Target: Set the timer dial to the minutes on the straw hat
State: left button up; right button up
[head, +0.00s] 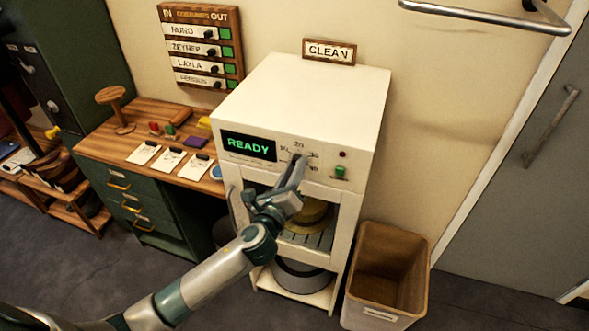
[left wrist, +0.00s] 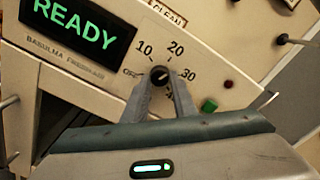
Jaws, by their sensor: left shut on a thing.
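The timer dial (left wrist: 159,74) is a small dark knob on the front panel of a cream machine (head: 315,95). Around it are marks for OFF, 10, 20 and 30; a further mark at lower right is partly hidden by a finger. A light line shows on the knob, but I cannot tell which mark it points to. My left gripper (head: 298,162) is shut on the dial, one finger on each side, as the left wrist view (left wrist: 161,84) shows. A yellowish straw hat (head: 313,214) sits in the machine's open bay, partly hidden by my gripper. No minutes are readable on it. My right gripper is not in view.
A green READY display (head: 248,146) is left of the dial; a green button (head: 340,171) and red lamp (head: 343,154) are right. A wooden desk (head: 95,146) with cards stands left. A brown bin (head: 388,270) stands at right.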

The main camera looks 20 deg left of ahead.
pick_arm(q)
jog(key=shift+f+m, duration=0.15)
jog(key=shift+m, duration=3.75)
jog(key=o, duration=1)
jog(key=shift+a, duration=0.1)
jog(key=shift+s+a+b, duration=0.15)
jog(key=shift+s+b, duration=1.35)
jog(key=shift+s, duration=2.85)
jog(key=shift+s+a+b, duration=0.15)
jog(key=shift+s+b, duration=1.3)
jog(key=shift+s, duration=2.9)
